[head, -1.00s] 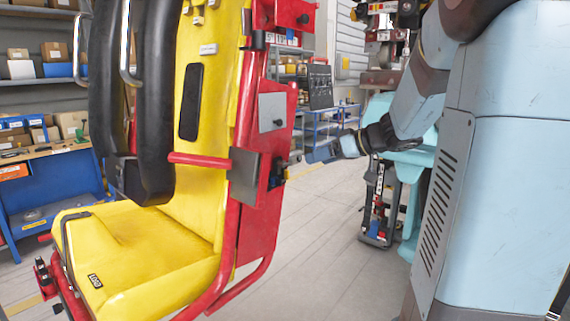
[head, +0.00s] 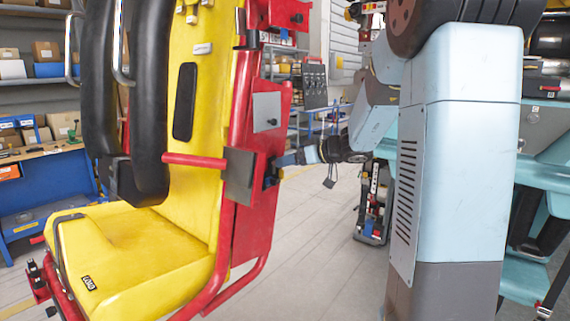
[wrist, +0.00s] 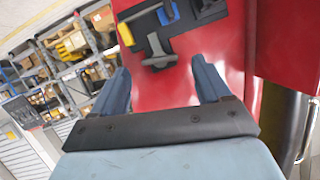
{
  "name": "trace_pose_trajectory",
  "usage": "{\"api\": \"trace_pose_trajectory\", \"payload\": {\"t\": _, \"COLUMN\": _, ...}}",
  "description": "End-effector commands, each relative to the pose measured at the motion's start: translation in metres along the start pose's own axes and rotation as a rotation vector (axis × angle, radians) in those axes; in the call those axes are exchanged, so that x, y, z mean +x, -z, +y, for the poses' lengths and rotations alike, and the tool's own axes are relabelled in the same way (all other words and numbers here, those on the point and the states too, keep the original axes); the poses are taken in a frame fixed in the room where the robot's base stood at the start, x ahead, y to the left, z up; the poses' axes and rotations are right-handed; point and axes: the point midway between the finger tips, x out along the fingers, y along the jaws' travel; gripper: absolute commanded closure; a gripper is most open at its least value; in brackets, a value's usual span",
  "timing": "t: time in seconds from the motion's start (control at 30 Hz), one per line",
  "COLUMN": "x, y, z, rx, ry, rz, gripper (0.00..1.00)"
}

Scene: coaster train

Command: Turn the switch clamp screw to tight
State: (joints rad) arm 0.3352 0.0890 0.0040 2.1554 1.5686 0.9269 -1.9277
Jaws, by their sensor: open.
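My gripper (head: 284,160) is at the right side of the coaster seat's red side panel (head: 251,215), close to a small dark fitting on it. In the wrist view my gripper (wrist: 160,66) is open, its two blue fingers apart and nothing between them. Ahead of the fingertips, a grey T-shaped handle (wrist: 158,50), which looks like the clamp screw, sits on a dark plate on the red panel (wrist: 145,85). A blue piece (wrist: 168,13) and a black piece (wrist: 208,9) sit above it. I cannot tell how tight the screw is.
The yellow seat (head: 150,255) with its black restraint (head: 150,110) stands at the left. A red bar with a grey plate (head: 240,175) sticks out beside the panel. A blue workbench (head: 45,190) and shelves stand behind.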

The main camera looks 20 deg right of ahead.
Motion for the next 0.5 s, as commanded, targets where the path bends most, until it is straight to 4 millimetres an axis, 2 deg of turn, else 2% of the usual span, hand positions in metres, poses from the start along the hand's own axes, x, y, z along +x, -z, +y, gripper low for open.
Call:
{"api": "trace_pose_trajectory", "payload": {"t": 0.2, "x": 0.021, "y": 0.000, "z": 0.000, "rx": 0.000, "ry": 0.001, "rz": 0.000, "gripper": 0.23}}
{"api": "trace_pose_trajectory", "payload": {"t": 0.5, "x": 0.025, "y": 0.000, "z": 0.000, "rx": 0.000, "ry": 0.000, "rz": 0.000, "gripper": 0.23}}
